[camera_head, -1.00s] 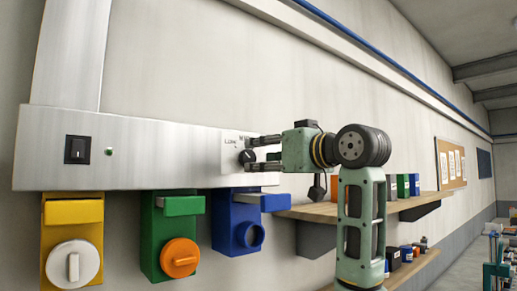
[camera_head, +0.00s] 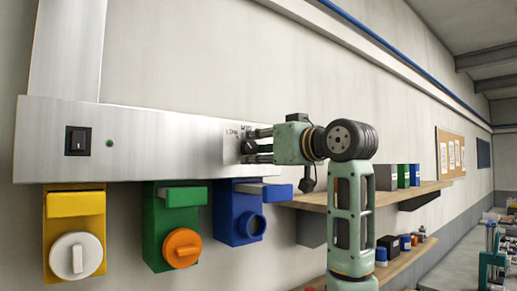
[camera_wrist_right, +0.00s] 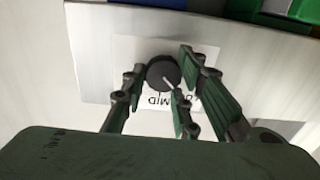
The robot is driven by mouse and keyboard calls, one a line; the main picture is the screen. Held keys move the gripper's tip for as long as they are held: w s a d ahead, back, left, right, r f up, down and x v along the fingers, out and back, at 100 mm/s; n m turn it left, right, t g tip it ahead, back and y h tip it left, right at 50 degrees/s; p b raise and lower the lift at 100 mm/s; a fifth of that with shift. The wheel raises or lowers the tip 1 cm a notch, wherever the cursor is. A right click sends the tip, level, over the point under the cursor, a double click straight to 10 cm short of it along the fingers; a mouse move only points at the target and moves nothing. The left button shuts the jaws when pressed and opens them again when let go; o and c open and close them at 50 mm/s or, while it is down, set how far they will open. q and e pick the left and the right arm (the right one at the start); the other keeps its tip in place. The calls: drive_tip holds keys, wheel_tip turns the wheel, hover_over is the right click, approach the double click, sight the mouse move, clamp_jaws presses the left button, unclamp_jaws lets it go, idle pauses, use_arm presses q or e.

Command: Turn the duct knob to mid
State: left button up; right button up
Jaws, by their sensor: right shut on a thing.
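The black round duct knob (camera_head: 248,146) sits on a pale label plate at the right end of the metal duct panel (camera_head: 160,160). In the right wrist view the knob (camera_wrist_right: 163,73) lies between the fingers of my right gripper (camera_wrist_right: 160,82). Its white pointer line slants down and right, between the upside-down MID mark (camera_wrist_right: 158,100) and the partly hidden LOW mark (camera_wrist_right: 192,102). My left gripper is not in view.
A black rocker switch (camera_head: 77,141) and a small green lamp (camera_head: 109,143) are on the panel's left. Below hang yellow (camera_head: 61,225), green (camera_head: 157,220) and blue (camera_head: 231,225) units. A wooden shelf (camera_head: 340,204) with boxes is at right.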

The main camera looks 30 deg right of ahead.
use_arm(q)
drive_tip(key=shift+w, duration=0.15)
use_arm(e)
drive_tip(key=shift+d+r, duration=0.1)
drive_tip(key=shift+d, duration=0.05)
drive_tip(key=shift+m+b, duration=0.3)
drive_tip(key=shift+m, duration=0.3)
drive_tip(key=shift+m+b, duration=0.3)
drive_tip(key=shift+m, duration=0.4)
drive_tip(key=m+b, duration=0.1)
drive_tip(key=m, duration=0.1)
drive_tip(key=m+b, duration=0.1)
drive_tip(key=m, duration=0.1)
drive_tip(key=shift+f+m, duration=0.3)
drive_tip(key=shift+f, duration=0.05)
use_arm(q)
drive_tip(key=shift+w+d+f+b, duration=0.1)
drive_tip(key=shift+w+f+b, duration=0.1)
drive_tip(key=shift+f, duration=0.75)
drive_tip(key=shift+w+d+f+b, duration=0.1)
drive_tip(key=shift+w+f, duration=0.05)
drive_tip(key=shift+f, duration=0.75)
use_arm(e)
drive_tip(key=shift+m, duration=0.8)
drive_tip(key=shift+w+f, duration=0.1)
drive_tip(key=shift+f, duration=0.1)
